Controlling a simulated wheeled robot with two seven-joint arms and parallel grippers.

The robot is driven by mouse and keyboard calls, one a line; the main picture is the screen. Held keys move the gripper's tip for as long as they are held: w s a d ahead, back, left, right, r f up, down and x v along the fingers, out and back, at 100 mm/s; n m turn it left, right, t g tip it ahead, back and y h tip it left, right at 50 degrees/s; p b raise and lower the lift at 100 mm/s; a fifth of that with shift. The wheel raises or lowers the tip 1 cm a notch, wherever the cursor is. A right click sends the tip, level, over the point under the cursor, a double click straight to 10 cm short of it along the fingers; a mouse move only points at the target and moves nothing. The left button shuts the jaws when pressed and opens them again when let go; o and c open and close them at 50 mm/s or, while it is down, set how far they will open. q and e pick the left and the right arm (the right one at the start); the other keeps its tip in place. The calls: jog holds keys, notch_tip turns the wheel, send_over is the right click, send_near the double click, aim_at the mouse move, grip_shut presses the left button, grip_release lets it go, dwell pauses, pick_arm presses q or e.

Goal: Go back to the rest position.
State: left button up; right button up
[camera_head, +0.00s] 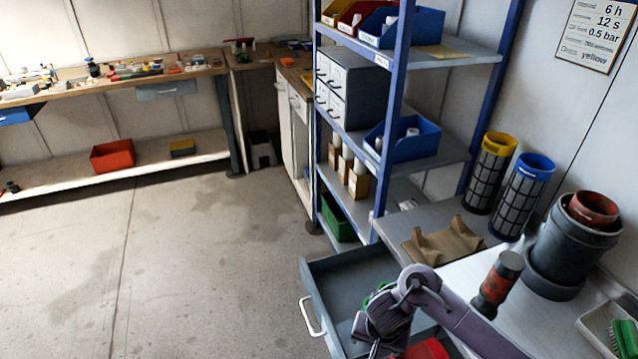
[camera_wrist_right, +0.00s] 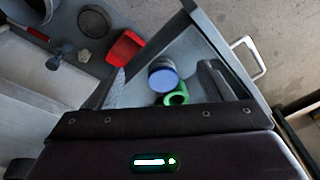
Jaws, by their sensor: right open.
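My right arm comes in from the lower right of the head view, with its gripper (camera_head: 376,332) over the open grey drawer (camera_head: 325,271). In the right wrist view my right gripper (camera_wrist_right: 165,82) has its two grey fingers apart and nothing between them. Beyond the fingers, inside the drawer (camera_wrist_right: 225,43), are a blue-topped round thing (camera_wrist_right: 163,77) and a green ring (camera_wrist_right: 176,96). In the head view my arm partly hides the green ring (camera_head: 372,295). My left gripper is in neither view.
A blue shelf rack (camera_head: 392,120) stands behind the drawer. The counter holds yellow-topped (camera_head: 489,170) and blue-topped (camera_head: 523,195) mesh cylinders, a dark pot (camera_head: 572,245), a red-and-black cylinder (camera_head: 497,284) and a brown cradle (camera_head: 443,244). The floor (camera_head: 170,270) at left is clear.

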jog(key=s+a+r+n+t+y, duration=0.25)
jog(key=a+r+n, duration=0.2)
jog(key=a, duration=0.35)
jog(key=s+d+r+n+h, duration=0.1)
jog(key=s+d+r, duration=0.35)
jog(key=d, duration=0.25)
jog(key=s+d+r+n+h, duration=0.1)
jog(key=s+d+r, duration=0.2)
jog(key=s+d, duration=0.4)
notch_tip(320, 180, down, 30)
jog(key=s+g, duration=0.1)
jog(key=g, duration=0.1)
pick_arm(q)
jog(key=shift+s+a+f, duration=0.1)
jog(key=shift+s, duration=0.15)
pick_arm(e)
jog(key=s+d+f, duration=0.2)
jog(key=s+f, duration=0.7)
jog(key=s+d+f+g, duration=0.1)
jog(key=s+d+f, duration=0.1)
jog(key=s+f, duration=0.7)
jog(key=shift+s+d, duration=0.2)
jog(key=shift+s, duration=0.6)
